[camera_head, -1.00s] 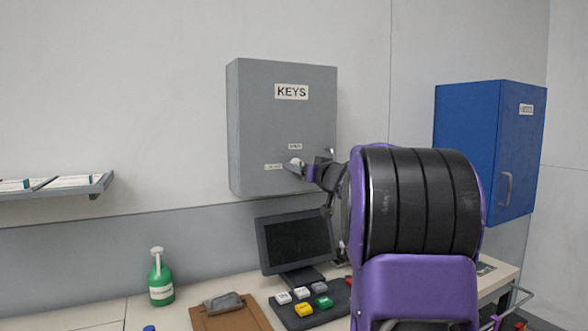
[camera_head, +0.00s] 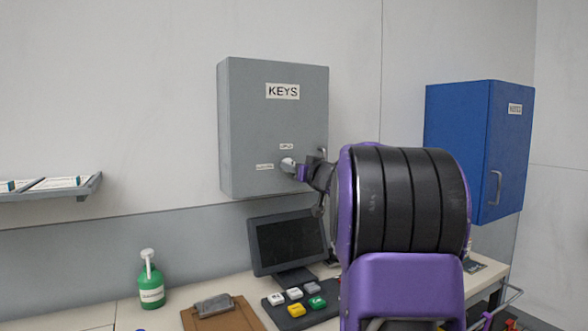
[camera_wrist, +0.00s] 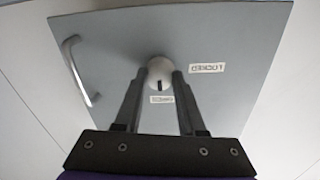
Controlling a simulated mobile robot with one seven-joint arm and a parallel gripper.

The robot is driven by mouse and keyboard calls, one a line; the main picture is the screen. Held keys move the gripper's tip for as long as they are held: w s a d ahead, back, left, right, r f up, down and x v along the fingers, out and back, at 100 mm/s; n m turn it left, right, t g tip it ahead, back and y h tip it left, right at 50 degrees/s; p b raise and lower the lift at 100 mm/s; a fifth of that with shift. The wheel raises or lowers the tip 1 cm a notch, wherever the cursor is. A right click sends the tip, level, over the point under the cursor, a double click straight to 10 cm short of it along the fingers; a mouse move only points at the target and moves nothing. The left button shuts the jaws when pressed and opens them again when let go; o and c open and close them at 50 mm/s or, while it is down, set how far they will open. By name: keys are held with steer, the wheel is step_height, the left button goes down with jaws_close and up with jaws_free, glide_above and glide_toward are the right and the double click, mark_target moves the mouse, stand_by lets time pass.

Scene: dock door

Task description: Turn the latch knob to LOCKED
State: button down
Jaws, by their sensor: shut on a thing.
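The grey key cabinet (camera_head: 245,120) hangs on the wall with a KEYS label on its door. Its round pale latch knob (camera_head: 287,164) is low on the door, and also shows in the wrist view (camera_wrist: 160,70). A dark mark on the knob points toward the small OPEN label (camera_wrist: 162,99). The LOCKED label (camera_wrist: 208,68) lies to the right of the knob in the wrist view, upside down; in the head view it is left of the knob (camera_head: 264,167). My gripper (camera_wrist: 164,75) is shut on the knob, one finger on each side.
A metal door handle (camera_wrist: 80,70) stands out left of the knob in the wrist view. Below the cabinet are a monitor (camera_head: 288,242), a button pad (camera_head: 275,300), a clipboard (camera_head: 222,318) and a green bottle (camera_head: 151,285). A blue cabinet (camera_head: 465,140) hangs to the right.

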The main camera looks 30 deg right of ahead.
steer(key=shift+n, duration=0.3)
steer(key=n+b, duration=0.3)
steer(key=n, duration=1.4)
steer(key=shift+d+n+y, duration=0.1)
steer(key=shift+n+y, duration=0.2)
stand_by(0.4)
steer(key=c, duration=0.5)
jaws_free()
